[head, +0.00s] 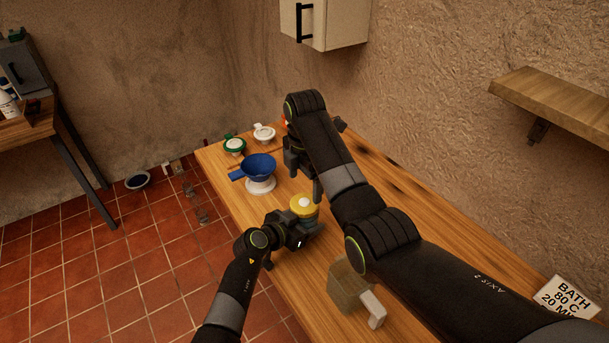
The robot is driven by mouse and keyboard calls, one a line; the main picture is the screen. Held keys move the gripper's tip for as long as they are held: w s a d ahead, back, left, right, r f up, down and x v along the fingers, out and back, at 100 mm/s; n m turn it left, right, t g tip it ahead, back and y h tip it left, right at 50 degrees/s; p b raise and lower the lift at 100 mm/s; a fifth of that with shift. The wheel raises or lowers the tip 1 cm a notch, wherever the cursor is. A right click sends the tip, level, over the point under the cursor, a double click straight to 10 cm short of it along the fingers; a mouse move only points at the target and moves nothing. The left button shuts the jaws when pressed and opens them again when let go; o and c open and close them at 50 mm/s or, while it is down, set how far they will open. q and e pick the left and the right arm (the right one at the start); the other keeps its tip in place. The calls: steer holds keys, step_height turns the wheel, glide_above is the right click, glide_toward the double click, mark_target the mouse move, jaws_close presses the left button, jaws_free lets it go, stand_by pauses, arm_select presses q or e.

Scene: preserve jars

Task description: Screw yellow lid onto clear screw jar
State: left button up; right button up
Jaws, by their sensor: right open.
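The yellow lid (304,207), with a pale centre, shows near the table's left edge, just beyond my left gripper. The clear screw jar cannot be made out; whether it stands under the lid is hidden by my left gripper. My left gripper (302,229) is low over the table, right against the near side of the lid; its fingers are too hidden to tell if they grip anything. My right gripper (304,178) points down, open and empty, beyond and above the lid.
A blue funnel (259,166) rests on a white-based piece behind the lid. A green-rimmed jar (234,145) and a white-lidded jar (264,133) stand farther back. A translucent box-like container (347,287) stands in front. A sign (570,298) is at right. My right arm crosses the table.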

mark_target(305, 202)
step_height(305, 202, down, 7)
steer(key=shift+r, duration=0.2)
steer(key=shift+c, duration=0.3)
steer(key=c, duration=0.9)
steer(key=m, duration=0.5)
steer(key=o, duration=1.1)
steer(key=shift+o, duration=0.2)
step_height(305, 202, up, 12)
